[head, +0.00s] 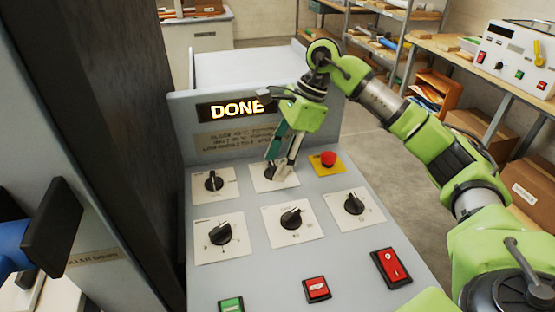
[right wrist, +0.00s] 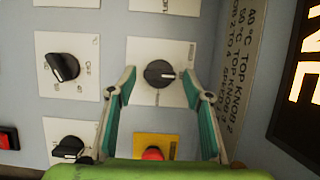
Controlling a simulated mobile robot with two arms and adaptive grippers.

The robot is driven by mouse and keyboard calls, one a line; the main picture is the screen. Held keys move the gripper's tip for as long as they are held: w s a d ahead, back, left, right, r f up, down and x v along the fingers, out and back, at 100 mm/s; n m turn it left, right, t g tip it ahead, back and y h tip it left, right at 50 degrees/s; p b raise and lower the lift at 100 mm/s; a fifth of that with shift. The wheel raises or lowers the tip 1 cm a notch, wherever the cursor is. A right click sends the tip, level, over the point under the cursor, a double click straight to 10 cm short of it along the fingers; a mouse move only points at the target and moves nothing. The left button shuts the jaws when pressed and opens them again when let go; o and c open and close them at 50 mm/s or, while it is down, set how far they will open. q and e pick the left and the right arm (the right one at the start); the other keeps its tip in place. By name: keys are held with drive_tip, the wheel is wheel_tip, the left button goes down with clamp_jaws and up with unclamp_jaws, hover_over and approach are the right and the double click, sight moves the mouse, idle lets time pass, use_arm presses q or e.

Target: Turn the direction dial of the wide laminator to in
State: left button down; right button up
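The wide laminator's grey panel (head: 335,262) carries several black dials on white plates. My right gripper (head: 279,168) is over the top middle dial (head: 268,172), which it partly hides. In the right wrist view this dial (right wrist: 160,74) lies between the two spread fingers of the gripper (right wrist: 160,88), with a gap on both sides. The other dials are top left (head: 213,181), lower left (head: 220,233), lower middle (head: 291,217) and lower right (head: 354,204). My left gripper is out of view.
A red stop button (head: 328,158) on a yellow plate sits close right of the gripper. A lit display (head: 232,108) reads DONE behind it. Red switches (head: 391,267) and a green one (head: 231,305) are at the front. A dark upright panel (head: 105,130) stands at left.

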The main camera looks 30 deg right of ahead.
drive_tip(key=shift+r, duration=0.1)
drive_tip(key=v, duration=1.1)
drive_tip(key=shift+d+r, duration=0.2)
drive_tip(key=shift+r, duration=0.2)
